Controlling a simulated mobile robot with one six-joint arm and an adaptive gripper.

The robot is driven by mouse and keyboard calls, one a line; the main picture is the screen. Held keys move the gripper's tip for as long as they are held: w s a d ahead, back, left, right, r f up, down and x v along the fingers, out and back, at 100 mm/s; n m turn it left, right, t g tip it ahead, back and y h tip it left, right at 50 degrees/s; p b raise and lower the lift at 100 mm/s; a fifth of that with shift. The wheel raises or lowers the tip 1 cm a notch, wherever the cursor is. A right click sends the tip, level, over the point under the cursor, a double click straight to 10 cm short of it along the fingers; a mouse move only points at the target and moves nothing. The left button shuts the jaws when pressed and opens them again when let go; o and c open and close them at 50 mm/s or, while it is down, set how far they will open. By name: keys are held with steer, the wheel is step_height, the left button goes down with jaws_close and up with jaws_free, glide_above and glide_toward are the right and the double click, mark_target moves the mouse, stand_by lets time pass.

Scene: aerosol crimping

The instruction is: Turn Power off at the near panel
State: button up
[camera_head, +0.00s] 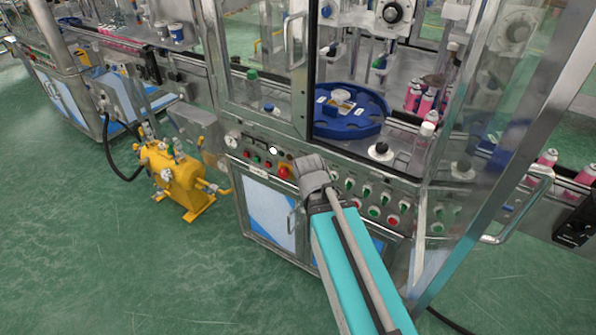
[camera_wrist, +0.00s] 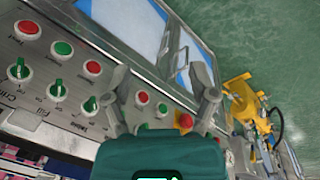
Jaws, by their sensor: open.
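The near panel (camera_head: 340,185) is a grey metal strip on the front of the machine. It carries green rotary knobs, red and green push buttons and a red mushroom button (camera_head: 284,172). No label reading Power can be made out. In the wrist view, green knobs (camera_wrist: 57,90) are at left, and a red button (camera_wrist: 143,97) and a green button (camera_wrist: 162,107) show between my fingers. The mushroom button (camera_wrist: 185,120) is beside the right finger. My gripper (camera_wrist: 162,75) is open and empty, above the panel. In the head view, my arm hides part of the panel.
A blue rotary table (camera_head: 350,122) stands inside the glazed machine above the panel. Cabinet doors (camera_head: 270,212) with handles are below it. A yellow pump (camera_head: 178,185) stands on the green floor at left. A door handle (camera_head: 520,205) juts out at right.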

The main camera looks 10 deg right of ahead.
steer(key=w+d+f+t+h+b, duration=0.1)
steer(key=w+f+t+h+b, duration=0.1)
steer(key=w+f+h+b, duration=0.3)
steer(key=w+a+r+n+t+h+b, duration=0.1)
steer(key=w+a+n+t+h+b, duration=0.2)
steer(key=w+a+t+h+b, duration=0.3)
steer(key=w+a+t+b, duration=0.4)
steer(key=b, duration=0.6)
steer(key=shift+a, duration=0.3)
steer(key=shift+w, duration=0.2)
steer(key=x, duration=1.3)
steer(key=shift+w+d, duration=0.25)
steer(key=shift+w, duration=0.05)
steer(key=shift+r, duration=0.1)
jaws_close()
